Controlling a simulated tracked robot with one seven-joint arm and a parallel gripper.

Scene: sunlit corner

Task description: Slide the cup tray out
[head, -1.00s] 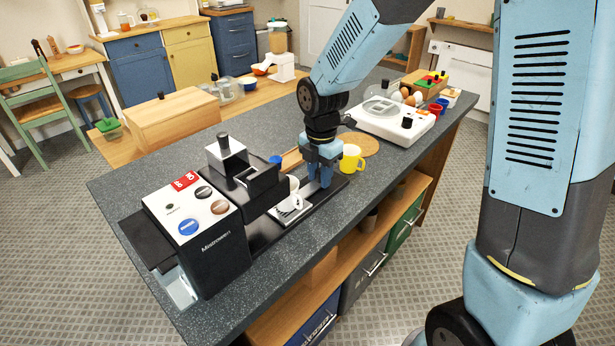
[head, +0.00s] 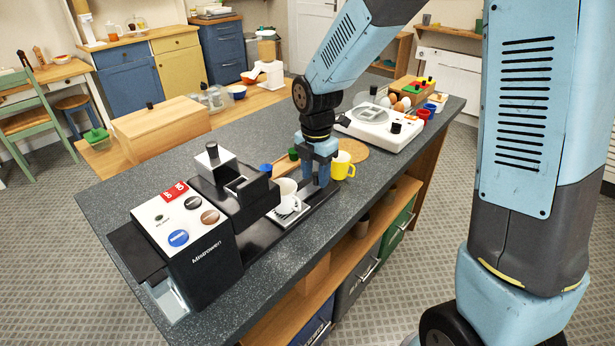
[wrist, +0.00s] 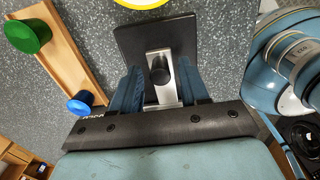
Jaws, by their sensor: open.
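The black and white coffee machine (head: 190,243) stands on the island counter. The cup tray (head: 289,214) is a small pale metal plate low at the machine's front, with a white cup (head: 286,194) standing on it. In the wrist view a metal bar (wrist: 152,42) with a round black knob (wrist: 160,72) lies over a dark plate (wrist: 183,38); it looks like the tray's handle. My gripper (head: 318,184) points down beside the cup, on its right. In the wrist view its open fingers (wrist: 158,90) stand on either side of the bar, apart from the knob.
A yellow mug (head: 342,166) stands just right of my gripper. A wooden holder (wrist: 62,50) with a green piece (wrist: 28,36) and a blue piece (wrist: 80,103) lies on the other side. A white appliance (head: 380,124) sits farther back. The counter's front edge is close.

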